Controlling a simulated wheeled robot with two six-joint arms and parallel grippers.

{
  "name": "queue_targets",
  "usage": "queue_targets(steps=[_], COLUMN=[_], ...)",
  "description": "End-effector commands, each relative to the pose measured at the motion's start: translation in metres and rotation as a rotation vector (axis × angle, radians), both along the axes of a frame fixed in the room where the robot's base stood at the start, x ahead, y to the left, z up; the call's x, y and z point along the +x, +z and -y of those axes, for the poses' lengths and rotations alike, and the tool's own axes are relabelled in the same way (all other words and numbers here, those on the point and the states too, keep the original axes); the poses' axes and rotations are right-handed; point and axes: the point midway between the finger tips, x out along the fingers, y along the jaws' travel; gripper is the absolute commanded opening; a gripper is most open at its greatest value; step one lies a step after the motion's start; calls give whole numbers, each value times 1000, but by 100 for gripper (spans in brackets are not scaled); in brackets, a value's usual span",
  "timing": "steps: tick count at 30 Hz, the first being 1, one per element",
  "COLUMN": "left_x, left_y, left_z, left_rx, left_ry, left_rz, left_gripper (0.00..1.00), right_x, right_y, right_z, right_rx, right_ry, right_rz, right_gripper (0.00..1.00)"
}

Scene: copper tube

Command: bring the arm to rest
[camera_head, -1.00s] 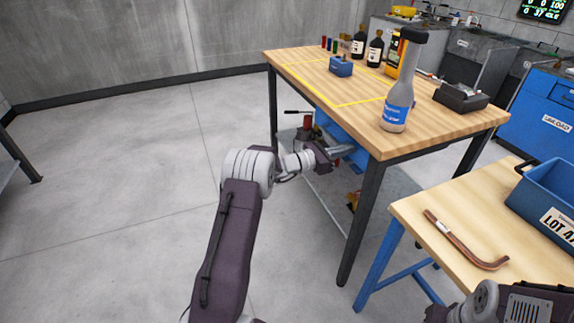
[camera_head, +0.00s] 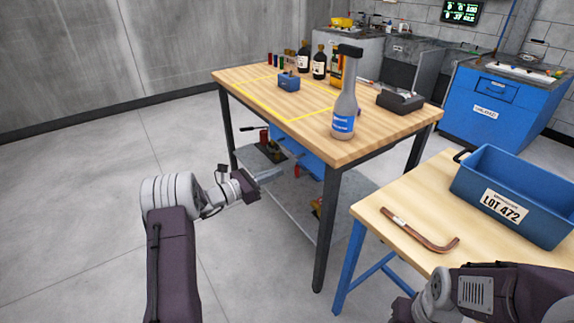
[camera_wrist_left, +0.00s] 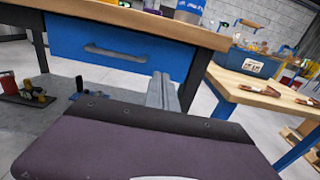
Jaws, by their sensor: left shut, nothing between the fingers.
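My left gripper (camera_head: 250,188) hangs over the floor, in front of and below the top of the wooden workbench (camera_head: 385,135), and holds nothing. In the left wrist view its two grey fingers (camera_wrist_left: 162,92) are together, pointing toward the bench's blue drawer front. My right arm (camera_head: 490,295) shows at the bottom right of the head view; its fingers cannot be seen. A bent copper tube (camera_head: 420,229) with a small pale label lies on the lower table (camera_head: 375,210), apart from my left gripper.
A blue bin (camera_head: 510,205) marked LOT 472 stands on the lower table. The bench's lower shelf (camera_head: 285,200) is near my left gripper. Floor at left is clear.

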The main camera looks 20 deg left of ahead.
Motion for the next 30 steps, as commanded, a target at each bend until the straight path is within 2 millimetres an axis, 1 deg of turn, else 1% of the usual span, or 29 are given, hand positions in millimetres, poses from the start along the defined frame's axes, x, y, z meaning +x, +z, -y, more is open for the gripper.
queue_targets(steps=[1,5,13,14,15,16,17,18,19,20,21,22,23,24,25,26,27,29,30], left_x=[-6,-15,-16,-16,-15,-13,-12,-14,-20,-32,-53,-72,-93,-123,-147,-172,-204,-248,-273], left_y=[2,1,-1,0,5,15,28,49,63,74,78,76,71,60,49,37,19,-9,-26], left_z=[-6,-13,-13,-9,1,11,24,45,67,90,123,145,164,185,196,204,207,201,190], left_rx=[-1,0,0,0,5,15,27,44,57,80,134,186,252,352,434,526,654,853,983], left_ry=[3,1,-3,-11,-30,-49,-72,-111,-153,-212,-302,-371,-441,-535,-606,-679,-776,-918,-1009], left_rz=[-1,0,0,0,9,27,50,83,102,110,103,90,79,66,60,58,62,88,115], left_gripper=[0,0,0,0,0,0,0,0,0,0,0,0,0,0,0,0,0,0,0], right_x=[0,0,0,0,0,0,0,0,0,0,0,0,0,0,0,0,0,0,0], right_y=[4,5,5,5,5,5,5,5,5,5,5,4,4,4,4,4,4,4,4], right_z=[0,0,0,0,0,0,0,0,0,0,0,0,0,0,0,0,0,0,0], right_rx=[0,0,0,0,0,0,0,0,0,0,0,0,0,0,0,0,0,0,0], right_ry=[0,0,0,0,0,0,0,0,0,0,0,0,0,0,0,0,0,0,0], right_rz=[0,0,0,0,0,0,0,0,0,0,0,0,0,0,0,0,0,0,0], right_gripper=[48,48,48,48,48,48,48,48,48,48,48,48,48,48,48,48,48,48,48])
